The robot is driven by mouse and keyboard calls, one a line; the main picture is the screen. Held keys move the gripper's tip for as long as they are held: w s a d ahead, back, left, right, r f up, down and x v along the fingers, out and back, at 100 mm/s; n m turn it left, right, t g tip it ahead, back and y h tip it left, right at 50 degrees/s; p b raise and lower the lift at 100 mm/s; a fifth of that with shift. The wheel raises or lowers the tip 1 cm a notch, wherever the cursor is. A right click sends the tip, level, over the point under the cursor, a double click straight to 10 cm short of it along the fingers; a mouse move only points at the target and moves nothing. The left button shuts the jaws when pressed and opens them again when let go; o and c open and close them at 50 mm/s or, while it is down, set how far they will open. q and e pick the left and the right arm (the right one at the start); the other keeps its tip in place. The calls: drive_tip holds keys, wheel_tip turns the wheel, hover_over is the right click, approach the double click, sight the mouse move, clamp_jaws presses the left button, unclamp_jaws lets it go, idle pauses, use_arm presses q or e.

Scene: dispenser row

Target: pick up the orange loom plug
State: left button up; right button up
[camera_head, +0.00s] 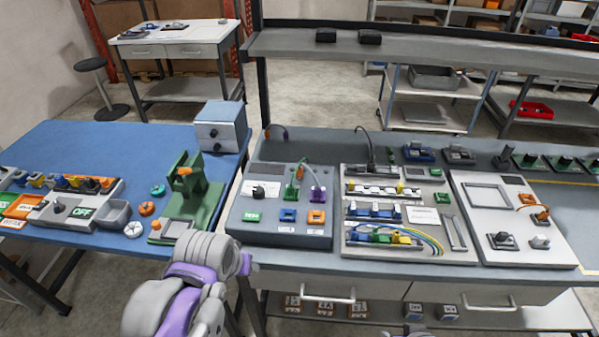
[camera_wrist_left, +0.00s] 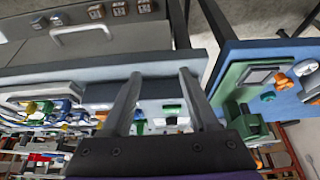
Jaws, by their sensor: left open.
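A small orange plug (camera_head: 299,172), which looks like the orange loom plug, stands on the grey-blue panel (camera_head: 240,232) in the head view. A green plug (camera_head: 291,193) is beside it and a purple plug (camera_head: 318,194) is to its right, with cables arching above. My left gripper (camera_wrist_left: 160,74) shows in the wrist view with two dark fingers apart and nothing clearly between them. It is near the front edge of the bench, apart from the orange plug. In the head view its fingers are hidden by my purple-and-grey wrist. My right gripper does not show.
The panel has green (camera_head: 251,217), blue (camera_head: 288,216) and orange (camera_head: 316,217) sockets along its front. A green fixture (camera_head: 205,197) stands left on the blue table (camera_head: 75,150). A white panel (camera_head: 395,246) with coloured connectors lies right. A shelf (camera_head: 400,50) hangs behind.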

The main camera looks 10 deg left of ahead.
use_arm(q)
drive_tip(key=w+d+r+p, duration=0.15)
drive_tip(key=w+r, duration=0.25)
drive_tip(key=w, duration=0.5)
drive_tip(key=w+d+r+b, duration=0.1)
drive_tip(key=w+d+r, duration=0.25)
drive_tip(key=w, duration=0.45)
drive_tip(key=p, duration=0.1)
approach(300, 168)
drive_tip(key=shift+g, duration=0.4)
drive_tip(key=x, duration=0.5)
drive_tip(key=shift+a, duration=0.25)
drive_tip(key=x, duration=0.5)
drive_tip(key=shift+w+d, duration=0.2)
drive_tip(key=shift+w, duration=0.15)
drive_tip(key=shift+s, duration=0.1)
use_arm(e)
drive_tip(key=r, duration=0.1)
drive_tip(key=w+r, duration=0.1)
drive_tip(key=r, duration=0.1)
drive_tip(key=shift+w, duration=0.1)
use_arm(q)
clamp_jaws()
